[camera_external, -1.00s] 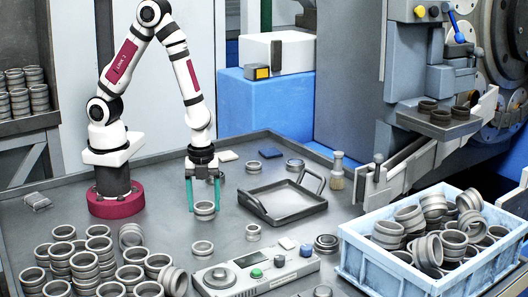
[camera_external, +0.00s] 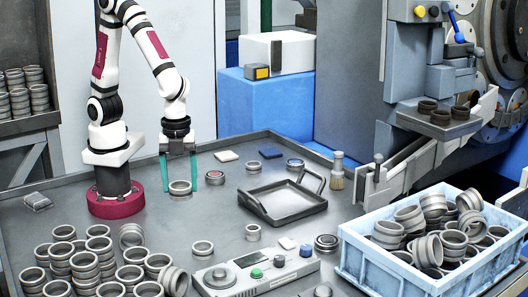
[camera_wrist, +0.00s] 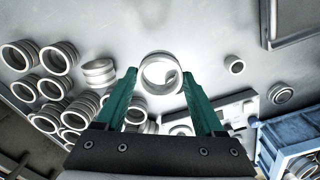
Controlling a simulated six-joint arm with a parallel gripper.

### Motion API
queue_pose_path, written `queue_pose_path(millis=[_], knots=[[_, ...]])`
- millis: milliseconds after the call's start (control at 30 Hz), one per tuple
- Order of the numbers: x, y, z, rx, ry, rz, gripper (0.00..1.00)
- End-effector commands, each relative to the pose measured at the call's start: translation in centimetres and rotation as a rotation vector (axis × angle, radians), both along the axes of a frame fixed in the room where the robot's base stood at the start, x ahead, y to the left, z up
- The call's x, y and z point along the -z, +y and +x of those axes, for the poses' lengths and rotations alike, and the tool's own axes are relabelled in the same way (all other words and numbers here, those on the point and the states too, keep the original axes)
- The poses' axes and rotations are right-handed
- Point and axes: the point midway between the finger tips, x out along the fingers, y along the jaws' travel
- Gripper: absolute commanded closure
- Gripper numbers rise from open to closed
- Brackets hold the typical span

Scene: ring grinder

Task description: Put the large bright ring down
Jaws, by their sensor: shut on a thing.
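The large bright ring (camera_external: 180,190) is between the green fingers of my gripper (camera_external: 179,184), left of the middle of the table. My gripper points down and is shut on the ring's outside.
Stacked rings (camera_external: 84,262) fill the front left. A ring (camera_external: 202,249) and a grey gauge (camera_external: 255,274) lie in front. A dark tray (camera_external: 283,209) stands to the right, a blue crate (camera_external: 385,272) of rings farther right. The table around my gripper is fairly clear.

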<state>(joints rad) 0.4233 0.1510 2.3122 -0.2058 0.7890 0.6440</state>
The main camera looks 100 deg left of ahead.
Motion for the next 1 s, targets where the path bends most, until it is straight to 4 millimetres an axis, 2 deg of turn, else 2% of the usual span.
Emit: queue_pose_path(millis=[33,200,300,400,567,833,1000], knots=[[-0.1,0.5,2.2,-0.009,0.0,-0.001,0.97],[-0.4,4.0,10.0,-0.01,0.002,-0.001,0.97],[-0.4,7.0,13.8,-0.006,0.001,0.0,0.97],[-0.3,9.4,16.2,-0.002,0.002,-0.001,0.97],[0.5,12.1,17.8,0.0,0.003,0.0,0.97],[5.3,19.7,20.2,0.0,0.002,0.0,0.97],[6.9,21.9,20.9,0.004,0.001,0.0,0.97]])
